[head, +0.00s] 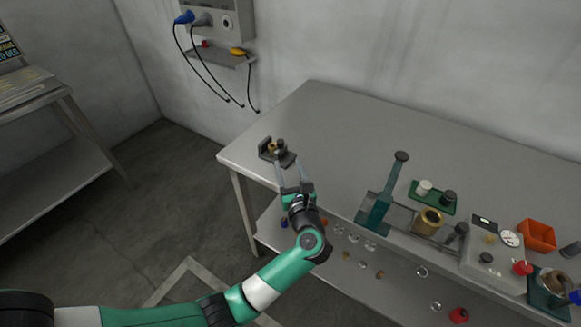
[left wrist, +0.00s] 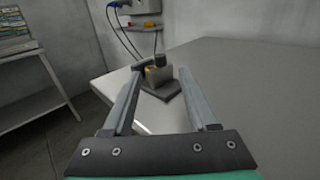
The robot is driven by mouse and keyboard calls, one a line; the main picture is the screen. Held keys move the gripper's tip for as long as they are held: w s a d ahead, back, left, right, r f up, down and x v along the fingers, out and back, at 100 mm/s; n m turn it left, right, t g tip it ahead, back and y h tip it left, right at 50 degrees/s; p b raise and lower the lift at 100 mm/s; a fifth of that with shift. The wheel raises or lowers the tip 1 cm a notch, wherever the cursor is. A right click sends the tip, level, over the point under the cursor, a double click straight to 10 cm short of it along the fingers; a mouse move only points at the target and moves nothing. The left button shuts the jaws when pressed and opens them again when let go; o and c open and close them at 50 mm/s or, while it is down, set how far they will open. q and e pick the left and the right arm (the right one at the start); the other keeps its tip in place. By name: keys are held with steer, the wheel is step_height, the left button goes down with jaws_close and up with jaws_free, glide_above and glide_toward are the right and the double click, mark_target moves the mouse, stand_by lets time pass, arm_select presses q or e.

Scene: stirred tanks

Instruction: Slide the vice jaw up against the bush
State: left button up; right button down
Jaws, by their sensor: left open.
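The small dark vice (head: 289,161) stands near the left end of the grey table, and it also shows in the left wrist view (left wrist: 165,92). A brass-coloured piece, apparently the bush (head: 272,147), sits at the vice beside its dark upright block (head: 264,148). A dark knob-topped part, probably the sliding jaw (head: 281,146), stands just right of it. Any gap between them is too small to tell. My left gripper (head: 288,164) is open and empty. Its fingertips reach toward the vice, one on each side of the knobbed part in the left wrist view (left wrist: 160,72). My right gripper is not visible.
A teal press-like stand (head: 374,210), a green tray (head: 433,197), a brass cylinder (head: 428,222), a grey gauge box (head: 492,262) and an orange bin (head: 537,236) occupy the table's right. The table between vice and stand is clear. The table's left edge is close to the vice.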

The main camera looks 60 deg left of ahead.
mark_target(281, 145)
arm_select(q)
steer(key=shift+a+f, duration=0.1)
steer(key=shift+f, duration=0.6)
steer(key=shift+a+r, duration=0.1)
steer(key=shift+r, duration=0.1)
steer(key=b+x, duration=0.3)
steer(key=x, duration=0.7)
steer(key=shift+a+f, duration=0.1)
steer(key=shift+a, duration=0.05)
steer(key=shift+w+a+b, duration=0.2)
steer(key=shift+a+b, duration=0.1)
steer(key=shift+a, duration=0.25)
jaws_close()
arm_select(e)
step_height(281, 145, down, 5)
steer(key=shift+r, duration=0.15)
